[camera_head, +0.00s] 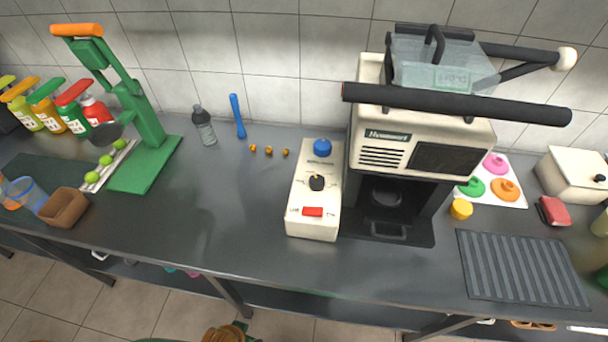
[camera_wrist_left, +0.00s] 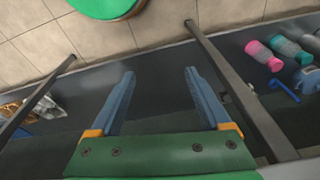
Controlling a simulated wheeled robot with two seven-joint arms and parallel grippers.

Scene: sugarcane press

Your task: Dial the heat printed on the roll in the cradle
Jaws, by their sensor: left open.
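A cream control box (camera_head: 301,221) stands on the counter, left of the cream machine (camera_head: 468,134). It carries a black dial (camera_head: 317,183), a blue knob (camera_head: 322,147) and a red switch (camera_head: 312,212). Marks around the dial are too small to read. A long black cylinder with a red end (camera_head: 455,104) lies across the machine's top, beside a clear block (camera_head: 446,72) with faint lettering. I cannot tell which is the roll, nor read any heat value. My left gripper (camera_wrist_left: 160,73) is open and empty, its blue fingers apart in the wrist view. My right gripper is not seen.
A green press (camera_head: 147,165) stands at the left, near sauce bottles (camera_head: 75,117), a brown box (camera_head: 64,207) and a clear bottle (camera_head: 204,127). A ribbed black mat (camera_head: 520,268) lies at the right. A green stool top (camera_wrist_left: 105,5) stands below.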

